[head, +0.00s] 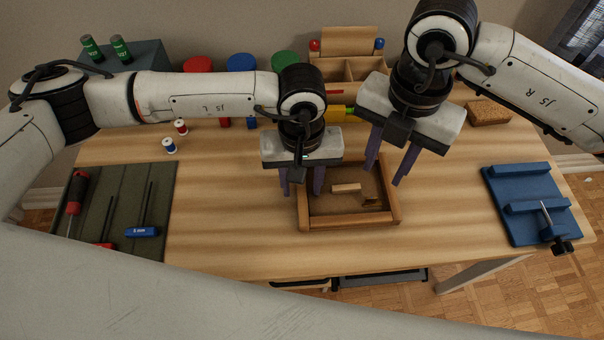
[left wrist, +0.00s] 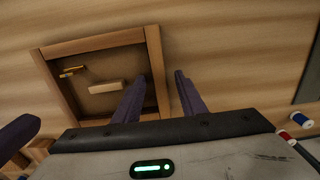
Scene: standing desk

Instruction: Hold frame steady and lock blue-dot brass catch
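A wooden frame (head: 350,222) with a brown back panel lies flat on the desk's middle. A small pale wood block (head: 346,188) sits on the panel. A small brass catch (head: 371,204) is near the frame's front right corner; it also shows in the left wrist view (left wrist: 70,72). No blue dot can be made out. My left gripper (head: 302,188) is open at the frame's left rail (left wrist: 155,65), its fingers on either side of the rail; contact is unclear. My right gripper (head: 386,172) is open and empty above the frame's right rear part.
A blue fixture (head: 526,190) with a clamp stands at the right. A green tool mat (head: 95,205) with screwdriver and hex keys lies left, near two thread spools (head: 169,146). A wooden organizer (head: 336,72) and a brown block (head: 489,112) are behind. Desk between mat and frame is clear.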

